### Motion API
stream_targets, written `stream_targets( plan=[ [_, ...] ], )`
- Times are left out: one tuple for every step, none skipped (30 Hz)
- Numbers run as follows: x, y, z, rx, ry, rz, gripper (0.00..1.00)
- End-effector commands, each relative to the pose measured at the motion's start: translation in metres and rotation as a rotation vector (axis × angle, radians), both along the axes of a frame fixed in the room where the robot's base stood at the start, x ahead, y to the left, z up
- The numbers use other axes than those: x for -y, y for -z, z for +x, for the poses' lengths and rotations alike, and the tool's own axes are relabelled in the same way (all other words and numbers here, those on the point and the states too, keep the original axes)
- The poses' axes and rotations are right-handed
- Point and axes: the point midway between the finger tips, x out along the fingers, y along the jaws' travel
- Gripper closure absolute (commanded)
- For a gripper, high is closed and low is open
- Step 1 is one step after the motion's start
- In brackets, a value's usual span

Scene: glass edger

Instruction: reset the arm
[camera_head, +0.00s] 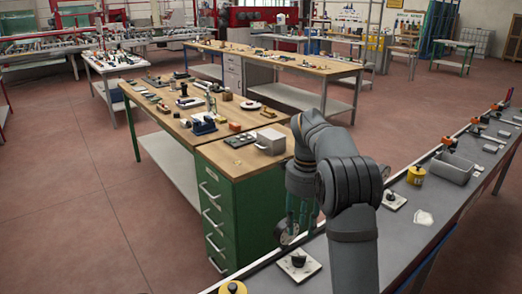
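My arm rises from the bottom centre, bends over at the top and hangs down on its left side. My gripper (288,236) points down at the end of it, by the left edge of the long grey bench (330,262). It is small and partly dark against the green cabinet, so I cannot tell whether its fingers are open or shut. No held object can be made out. A white square plate with a black knob (299,263) lies on the bench just below and right of the gripper.
A green drawer cabinet (240,215) under a wooden workbench (185,105) stands close left of my arm. A yellow-topped part (232,288), yellow canister (416,175), second knobbed plate (394,200) and grey bin (451,168) are on the grey bench. The floor at left is clear.

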Motion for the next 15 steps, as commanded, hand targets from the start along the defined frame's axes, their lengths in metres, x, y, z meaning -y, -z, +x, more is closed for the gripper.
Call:
stream_targets(
  plan=[
    [0.0, 0.005, -0.001, -0.004, 0.0, 0.0, 0.65],
    [0.0, 0.008, -0.001, -0.003, 0.0, -0.001, 0.65],
    [0.0, 0.013, -0.001, -0.005, 0.0, 0.0, 0.65],
    [0.0, 0.018, -0.001, -0.005, 0.0, 0.001, 0.65],
    [0.0, 0.023, -0.002, -0.006, 0.001, 0.0, 0.65],
    [0.0, 0.031, -0.002, -0.007, 0.0, 0.0, 0.65],
    [0.0, 0.037, -0.002, -0.007, 0.0, 0.0, 0.65],
    [0.0, 0.043, -0.002, -0.007, 0.0, 0.0, 0.65],
    [0.0, 0.052, -0.002, -0.008, 0.0, 0.0, 0.65],
    [0.0, 0.058, -0.002, -0.007, 0.001, 0.0, 0.65],
    [0.0, 0.065, -0.002, -0.007, 0.001, 0.0, 0.65],
    [0.0, 0.074, -0.002, -0.007, 0.001, 0.0, 0.65],
    [0.0, 0.08, -0.002, -0.007, 0.0, 0.0, 0.65],
    [0.0, 0.087, -0.002, -0.007, 0.0, 0.001, 0.65],
    [0.0, 0.095, -0.002, -0.006, 0.0, 0.0, 0.65]
  ],
)
